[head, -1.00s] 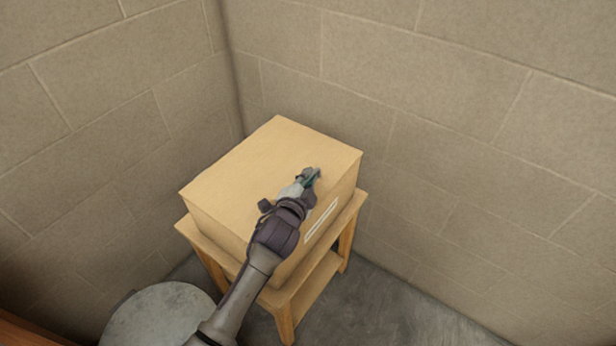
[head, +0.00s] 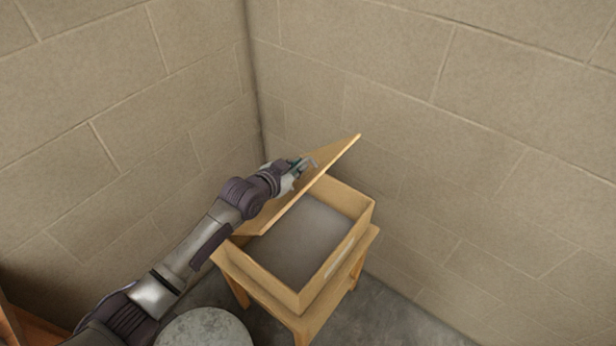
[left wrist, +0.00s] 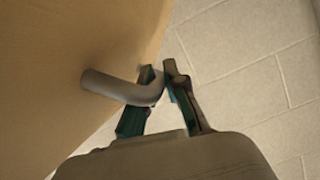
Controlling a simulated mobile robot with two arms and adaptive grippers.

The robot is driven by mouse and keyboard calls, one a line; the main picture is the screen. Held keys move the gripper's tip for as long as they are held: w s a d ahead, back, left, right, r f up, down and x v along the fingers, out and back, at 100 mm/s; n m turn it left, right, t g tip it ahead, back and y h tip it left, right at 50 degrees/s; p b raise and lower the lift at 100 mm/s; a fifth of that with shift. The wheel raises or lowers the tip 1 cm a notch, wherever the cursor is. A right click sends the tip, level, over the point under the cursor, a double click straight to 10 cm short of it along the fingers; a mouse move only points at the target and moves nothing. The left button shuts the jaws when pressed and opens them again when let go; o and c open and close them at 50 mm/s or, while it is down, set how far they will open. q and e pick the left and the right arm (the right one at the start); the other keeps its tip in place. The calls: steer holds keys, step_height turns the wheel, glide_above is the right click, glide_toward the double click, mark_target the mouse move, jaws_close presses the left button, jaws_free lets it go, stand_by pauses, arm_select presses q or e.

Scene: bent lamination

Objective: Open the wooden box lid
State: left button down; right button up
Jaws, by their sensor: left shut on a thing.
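The wooden box (head: 273,277) stands open at the front, with its grey inside showing. Its lid (head: 284,210) is raised and tilted up along the box's left side. My left gripper (head: 304,165) is at the lid's outer face, high on the raised part. In the left wrist view, my left gripper (left wrist: 157,88) is shut on a grey bent handle (left wrist: 108,88) that sticks out of the lid (left wrist: 65,60). My right gripper is in neither view.
The box sits on a small wooden stand (head: 321,319) in a corner between two block walls (head: 480,130). A round grey top (head: 205,330) is low in front, left of the stand. Grey floor (head: 400,315) is bare at the right.

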arm_select(q)
steer(key=w+a+r+n+g+h+b, duration=0.1)
steer(key=w+a+r+n+b, duration=0.1)
steer(key=w+a+b, duration=0.3)
steer(key=w+a+r+n+g+h+b, duration=0.1)
steer(key=w+a+r+n+h+b, duration=0.1)
steer(key=w+a+b, duration=0.3)
steer(key=shift+w+a+r+n+b, duration=0.2)
steer(key=shift+a+n+b, duration=0.5)
steer(key=shift+a+b, duration=2.1)
steer(key=shift+d+b, duration=0.65)
steer(key=c, duration=1.5)
jaws_free()
steer(key=shift+a+r, duration=0.1)
steer(key=v, duration=1.2)
